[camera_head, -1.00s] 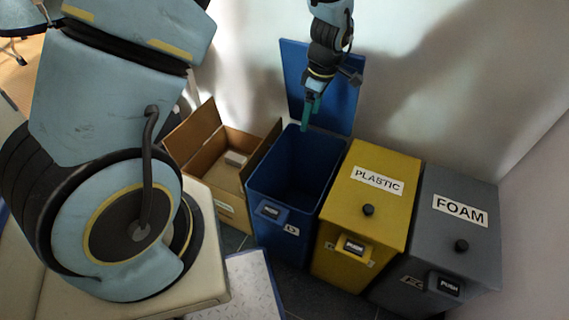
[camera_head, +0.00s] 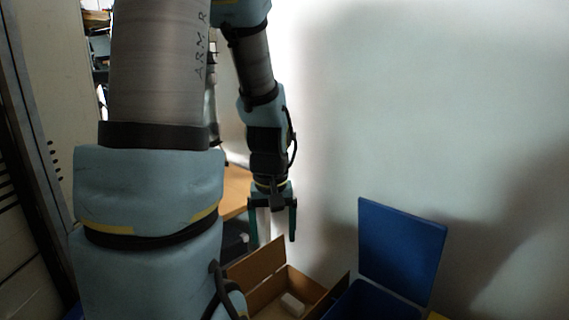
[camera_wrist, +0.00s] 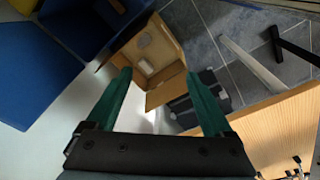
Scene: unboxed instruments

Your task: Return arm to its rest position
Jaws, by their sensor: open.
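My gripper (camera_head: 272,232) hangs pointing down in the head view, its two green fingers apart with nothing between them. It is above and a little left of the open cardboard box (camera_head: 258,264). In the wrist view my gripper (camera_wrist: 158,88) shows both green fingers spread wide, with the cardboard box (camera_wrist: 172,52) in the background beyond them. No held object shows in either view. My arm is partly raised in front of the pale wall.
A blue bin (camera_head: 362,302) with its lid (camera_head: 400,250) raised stands right of the box. A wooden table (camera_head: 236,190) is behind my arm at left. In the wrist view, the table edge (camera_wrist: 275,125), a dark case (camera_wrist: 195,105) and grey floor tiles (camera_wrist: 240,75) show.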

